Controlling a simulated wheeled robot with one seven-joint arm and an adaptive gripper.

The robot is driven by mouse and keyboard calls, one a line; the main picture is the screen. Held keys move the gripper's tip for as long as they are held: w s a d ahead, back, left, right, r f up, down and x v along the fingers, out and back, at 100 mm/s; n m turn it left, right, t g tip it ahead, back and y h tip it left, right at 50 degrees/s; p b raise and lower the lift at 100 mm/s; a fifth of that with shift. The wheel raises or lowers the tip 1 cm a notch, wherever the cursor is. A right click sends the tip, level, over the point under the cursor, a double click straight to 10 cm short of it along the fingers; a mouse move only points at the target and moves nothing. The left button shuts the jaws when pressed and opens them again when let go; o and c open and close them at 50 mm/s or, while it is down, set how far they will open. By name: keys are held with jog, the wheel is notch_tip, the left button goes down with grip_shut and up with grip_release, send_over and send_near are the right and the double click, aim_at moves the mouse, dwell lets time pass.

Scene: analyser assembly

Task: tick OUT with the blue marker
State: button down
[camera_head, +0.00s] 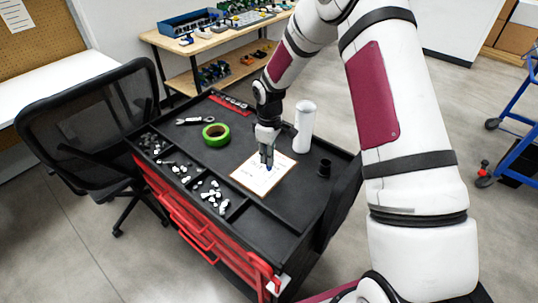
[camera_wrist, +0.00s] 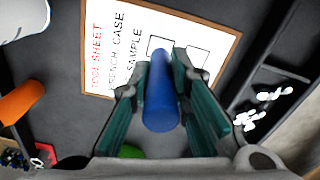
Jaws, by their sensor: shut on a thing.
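My gripper (camera_head: 267,150) is over the paper sheet (camera_head: 250,184) on the black cart top. In the wrist view my gripper (camera_wrist: 165,95) has its green fingers shut on the blue marker (camera_wrist: 161,102), which points at the sheet. The sheet (camera_wrist: 136,17) has a tan border, a red "TOOL SHEET" heading, lines reading like "BENCH CASE" and "SAMPLE", and two outlined boxes (camera_wrist: 198,56). The marker's far end overlaps the left box. I cannot tell whether the tip touches the paper. No OUT label is readable; the marker and fingers cover part of the sheet.
A green tape roll (camera_head: 207,141) and a wrench (camera_head: 194,121) lie left. Small white parts (camera_head: 213,195) fill trays along the cart's near-left edge.

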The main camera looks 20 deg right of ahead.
jog(key=shift+f, duration=0.6)
dwell(1.4)
jog(key=shift+r, duration=0.1)
jog(key=shift+r+p, duration=0.5)
jog(key=shift+r, duration=2.95)
